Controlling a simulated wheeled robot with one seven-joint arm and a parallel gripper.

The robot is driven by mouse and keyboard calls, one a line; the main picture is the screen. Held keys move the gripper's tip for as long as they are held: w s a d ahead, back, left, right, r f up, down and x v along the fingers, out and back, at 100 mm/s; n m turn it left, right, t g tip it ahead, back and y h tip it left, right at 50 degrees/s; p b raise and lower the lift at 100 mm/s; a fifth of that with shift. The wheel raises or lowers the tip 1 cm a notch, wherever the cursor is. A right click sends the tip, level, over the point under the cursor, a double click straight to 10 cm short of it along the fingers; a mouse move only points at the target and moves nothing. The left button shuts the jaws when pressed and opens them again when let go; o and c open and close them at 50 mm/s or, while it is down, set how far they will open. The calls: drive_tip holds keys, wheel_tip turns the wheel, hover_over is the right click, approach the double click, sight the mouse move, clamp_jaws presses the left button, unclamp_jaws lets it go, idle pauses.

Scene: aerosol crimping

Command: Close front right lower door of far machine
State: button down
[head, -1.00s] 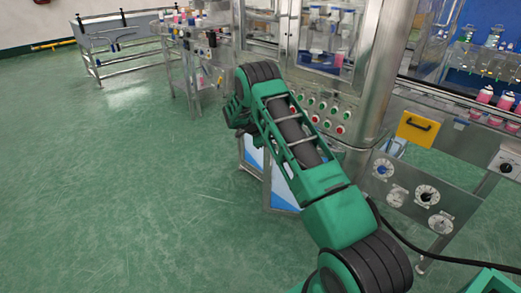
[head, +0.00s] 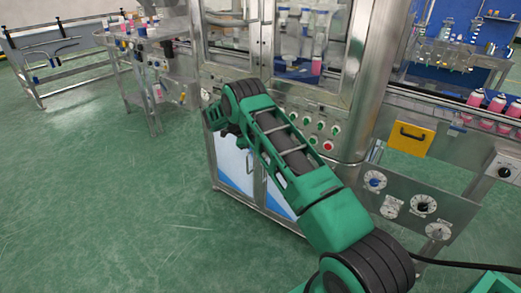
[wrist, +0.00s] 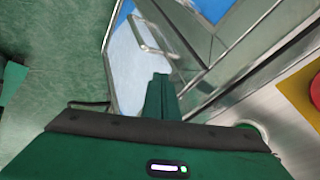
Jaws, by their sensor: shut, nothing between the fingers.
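The far machine (head: 330,115) is a steel cabinet with glass above, a button panel, and lower doors with white and blue panels. Its left lower door (head: 233,165) shows to the left of my arm. The right lower door (head: 279,198) is partly behind my arm. In the wrist view, a white and blue door panel with a metal handle (wrist: 146,36) lies just ahead of my gripper (wrist: 160,78). My gripper is shut and empty, its fingers overlapping the panel's lower right in the picture. I cannot tell whether they touch it, or how far the right door stands ajar.
Red and green buttons (head: 328,146) sit above the doors. A dial panel (head: 407,205) and a yellow plate with a handle (head: 410,138) stand to the right. A conveyor with pink cans (head: 495,104) runs beyond.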

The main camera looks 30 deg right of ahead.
drive_tip(key=shift+w+d, duration=0.1)
drive_tip(key=shift+d, duration=0.25)
drive_tip(key=a+f+v, duration=0.1)
drive_tip(key=a+v, duration=0.1)
drive_tip(key=v, duration=1)
drive_tip(key=shift+f, duration=0.25)
